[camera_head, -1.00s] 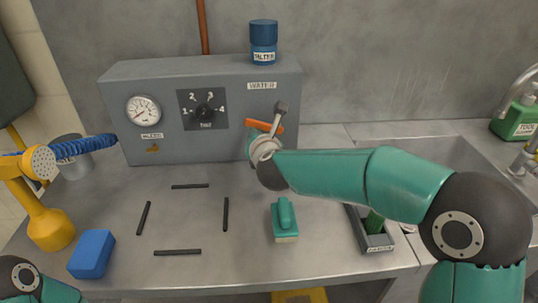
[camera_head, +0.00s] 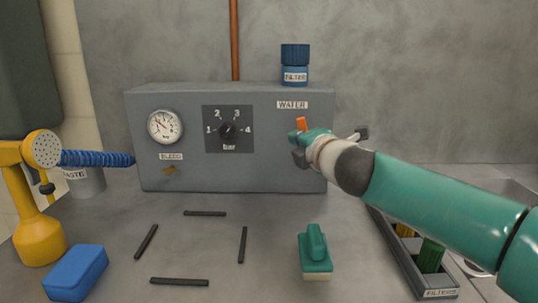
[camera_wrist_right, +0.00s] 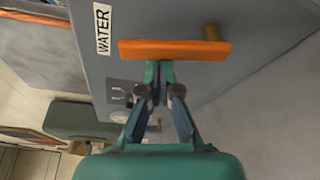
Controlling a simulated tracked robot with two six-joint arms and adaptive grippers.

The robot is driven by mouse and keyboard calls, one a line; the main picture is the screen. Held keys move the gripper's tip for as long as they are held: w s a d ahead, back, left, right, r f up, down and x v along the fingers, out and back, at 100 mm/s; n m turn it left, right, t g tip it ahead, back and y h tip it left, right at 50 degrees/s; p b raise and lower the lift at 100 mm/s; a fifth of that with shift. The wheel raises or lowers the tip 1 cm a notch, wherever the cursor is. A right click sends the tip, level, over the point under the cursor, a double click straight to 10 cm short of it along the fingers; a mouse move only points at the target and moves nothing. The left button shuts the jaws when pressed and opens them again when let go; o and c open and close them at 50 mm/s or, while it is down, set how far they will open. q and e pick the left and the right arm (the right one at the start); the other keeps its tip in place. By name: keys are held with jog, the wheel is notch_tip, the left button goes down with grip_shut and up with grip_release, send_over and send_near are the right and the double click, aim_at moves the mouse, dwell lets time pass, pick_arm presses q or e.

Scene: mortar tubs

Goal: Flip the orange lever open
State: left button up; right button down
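The orange lever (camera_head: 301,124) is on the right part of the grey panel's front, below the WATER label (camera_head: 292,105). It stands close to upright, partly hidden by my right gripper. In the right wrist view the lever (camera_wrist_right: 175,50) is a bar on a short stem (camera_wrist_right: 213,33), beside the WATER label (camera_wrist_right: 102,29). My right gripper (camera_head: 297,145) is at the lever. In the right wrist view its fingertips (camera_wrist_right: 160,69) are together at the lever's edge, not around it; I cannot tell whether they touch. My left gripper is not in view.
The grey panel (camera_head: 185,100) carries a gauge (camera_head: 165,127), a black dial (camera_head: 228,129) and a BLEED knob (camera_head: 170,171). A blue filter (camera_head: 295,65) stands on top. A green float (camera_head: 315,252), black strips and a blue block (camera_head: 76,272) lie on the bench. A FILTERS tray (camera_head: 400,260) is at right.

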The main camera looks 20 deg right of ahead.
jog(key=shift+s+d+r, duration=0.15)
jog(key=shift+d+r, duration=0.2)
jog(key=shift+d, duration=0.25)
jog(key=shift+s+d+r, duration=0.1)
jog(key=shift+d, duration=0.1)
dwell(0.4)
